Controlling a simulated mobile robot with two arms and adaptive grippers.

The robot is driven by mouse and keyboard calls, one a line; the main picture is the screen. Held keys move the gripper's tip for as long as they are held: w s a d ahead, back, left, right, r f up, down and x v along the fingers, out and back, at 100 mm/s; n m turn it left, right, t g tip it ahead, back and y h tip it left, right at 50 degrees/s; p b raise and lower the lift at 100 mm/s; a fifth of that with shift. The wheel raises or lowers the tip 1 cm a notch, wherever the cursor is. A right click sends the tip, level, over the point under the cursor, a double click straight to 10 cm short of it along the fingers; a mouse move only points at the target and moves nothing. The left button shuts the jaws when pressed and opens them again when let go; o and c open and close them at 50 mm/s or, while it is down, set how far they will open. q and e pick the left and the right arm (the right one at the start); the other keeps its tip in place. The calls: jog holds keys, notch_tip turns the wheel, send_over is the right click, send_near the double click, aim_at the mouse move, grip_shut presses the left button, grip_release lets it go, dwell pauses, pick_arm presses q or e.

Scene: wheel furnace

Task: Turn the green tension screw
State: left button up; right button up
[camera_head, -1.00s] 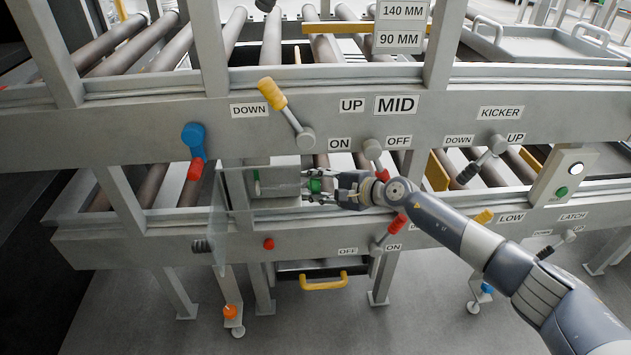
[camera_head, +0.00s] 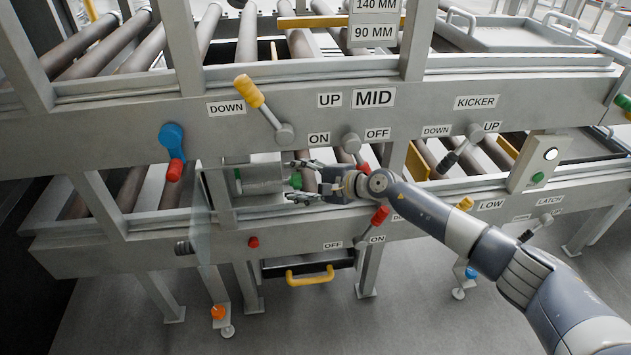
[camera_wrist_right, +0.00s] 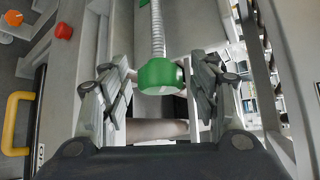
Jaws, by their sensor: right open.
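The green tension screw (camera_head: 297,181) sticks out of the right side of a grey metal block on the frame, in the head view. In the right wrist view its round green head (camera_wrist_right: 160,75) sits on a threaded silver shaft running upward in the picture. My right gripper (camera_head: 303,182) reaches in from the right, its fingers on either side of the screw head. In the right wrist view the gripper (camera_wrist_right: 160,88) is open, with a visible gap between each finger and the green head. My left gripper is not in view.
A clear panel (camera_head: 207,215) stands left of the block. A red-tipped lever (camera_head: 356,150) is just above my right gripper, and another red lever (camera_head: 380,214) just below my forearm. A drawer with a yellow handle (camera_head: 310,277) is underneath.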

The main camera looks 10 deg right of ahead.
jog(key=v, duration=1.1)
jog(key=shift+d, duration=0.15)
jog(key=shift+s, duration=0.15)
